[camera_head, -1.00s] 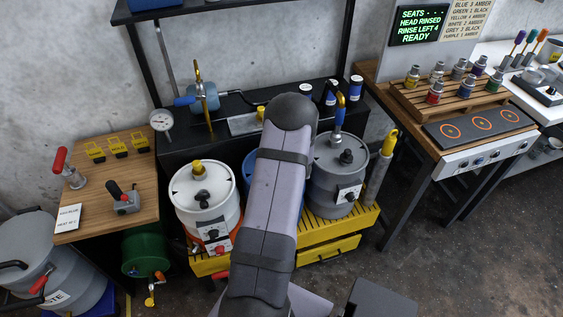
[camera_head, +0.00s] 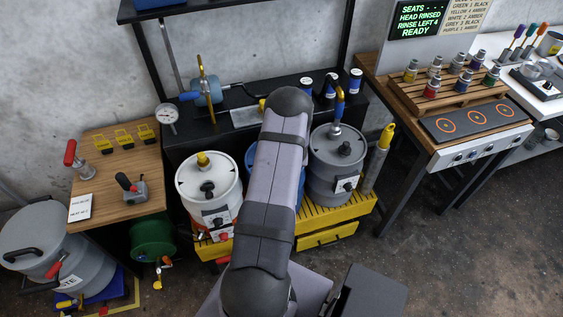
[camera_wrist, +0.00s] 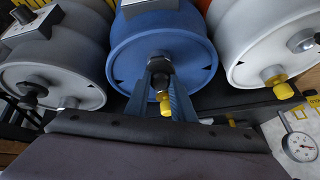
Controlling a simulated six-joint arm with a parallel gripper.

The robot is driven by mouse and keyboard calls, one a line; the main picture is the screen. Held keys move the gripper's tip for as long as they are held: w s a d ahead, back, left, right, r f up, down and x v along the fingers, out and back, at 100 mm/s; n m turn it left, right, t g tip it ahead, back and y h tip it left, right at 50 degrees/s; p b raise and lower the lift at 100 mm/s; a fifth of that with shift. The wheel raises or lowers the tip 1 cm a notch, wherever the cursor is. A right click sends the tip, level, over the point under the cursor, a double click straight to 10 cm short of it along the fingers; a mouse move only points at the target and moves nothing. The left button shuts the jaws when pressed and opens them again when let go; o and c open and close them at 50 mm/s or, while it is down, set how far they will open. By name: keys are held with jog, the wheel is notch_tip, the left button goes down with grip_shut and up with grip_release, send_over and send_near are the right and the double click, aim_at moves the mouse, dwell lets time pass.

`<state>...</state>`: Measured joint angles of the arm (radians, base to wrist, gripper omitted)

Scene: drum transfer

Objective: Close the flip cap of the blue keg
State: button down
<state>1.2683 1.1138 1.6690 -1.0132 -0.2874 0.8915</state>
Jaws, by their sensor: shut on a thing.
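The blue keg (camera_wrist: 190,48) fills the middle of the wrist view. In the head view it is mostly hidden behind my arm, with a strip of blue (camera_head: 250,163) showing. A dark fitting with a yellow cap (camera_wrist: 166,106) sits near the rim of its lid. My gripper (camera_wrist: 160,70) reaches over the lid with its two blue-grey fingers on either side of this fitting. It is shut on the cap fitting; the exact contact is partly hidden. In the head view my arm hides the gripper.
A white keg (camera_head: 215,196) and a grey keg (camera_head: 322,178) stand close on either side, on a yellow slatted platform (camera_head: 318,218). The white keg has its own yellow cap (camera_wrist: 283,91). A dial gauge (camera_head: 167,113) stands behind, left. A wooden side table (camera_head: 110,205) is left.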

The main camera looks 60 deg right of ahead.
jog(key=c, duration=1.5)
grip_release()
jog(key=shift+s+r, duration=0.1)
jog(key=shift+v, duration=3.5)
